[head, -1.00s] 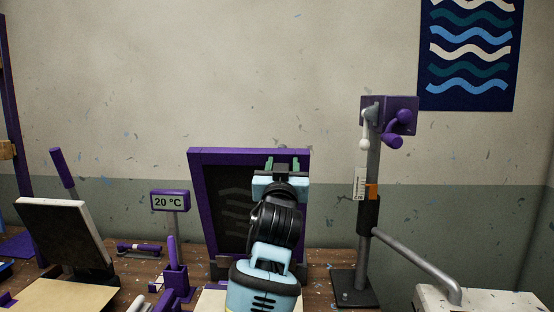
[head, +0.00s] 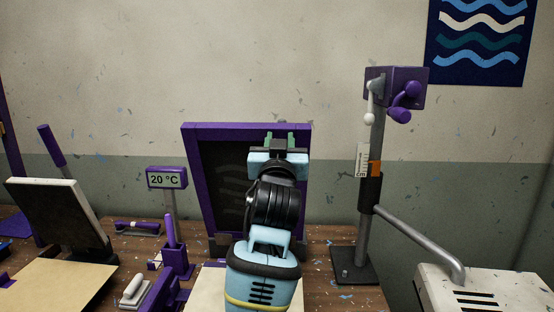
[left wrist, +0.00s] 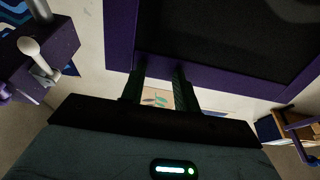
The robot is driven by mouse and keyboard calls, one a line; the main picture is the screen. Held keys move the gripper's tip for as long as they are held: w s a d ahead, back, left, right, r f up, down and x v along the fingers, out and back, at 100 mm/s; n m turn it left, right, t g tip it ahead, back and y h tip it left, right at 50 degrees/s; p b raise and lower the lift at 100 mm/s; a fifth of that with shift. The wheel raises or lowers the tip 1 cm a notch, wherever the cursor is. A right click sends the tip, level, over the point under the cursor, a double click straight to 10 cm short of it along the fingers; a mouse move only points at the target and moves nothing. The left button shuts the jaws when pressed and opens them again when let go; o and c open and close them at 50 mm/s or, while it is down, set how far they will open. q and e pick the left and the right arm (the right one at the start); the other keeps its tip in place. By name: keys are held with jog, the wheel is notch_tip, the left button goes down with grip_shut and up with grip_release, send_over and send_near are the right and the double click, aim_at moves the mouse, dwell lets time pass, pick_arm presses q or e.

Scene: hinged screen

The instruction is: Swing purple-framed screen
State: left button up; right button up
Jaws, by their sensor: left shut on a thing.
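The purple-framed screen (head: 222,129) stands upright on the workbench, with a dark mesh inside its frame. My left gripper (head: 279,142) is at the right part of its top bar and is shut on the frame. My forearm and wrist hide the right side of the mesh and part of the lower frame. In the left wrist view, the purple frame (left wrist: 225,78) crosses the upper part of the picture, and the fingers of my left gripper (left wrist: 160,88) meet its bar. My right gripper is not in view.
A grey post (head: 367,220) with a purple head stands right of the screen. A white slotted box (head: 480,288) is at the lower right. A temperature sign (head: 166,178) and a tilted dark panel (head: 58,215) stand to the left. The wall is behind.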

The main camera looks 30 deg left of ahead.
pick_arm(q)
jog(key=shift+s+r+y, duration=0.15)
jog(key=shift+r+y, duration=0.2)
jog(key=shift+y, duration=0.05)
jog(key=shift+d+f, duration=0.1)
jog(key=shift+f, duration=0.2)
jog(key=c, duration=0.3)
jog(key=shift+d+f, duration=0.1)
jog(key=shift+f, duration=0.25)
grip_shut()
jog(key=shift+s+d+f, duration=0.1)
jog(key=shift+d+f, duration=0.05)
jog(key=shift+f, duration=0.1)
jog(key=shift+v, duration=2.45)
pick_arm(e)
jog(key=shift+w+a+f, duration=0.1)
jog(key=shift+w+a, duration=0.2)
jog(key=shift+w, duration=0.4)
pick_arm(q)
jog(key=shift+o, duration=2.3)
grip_release()
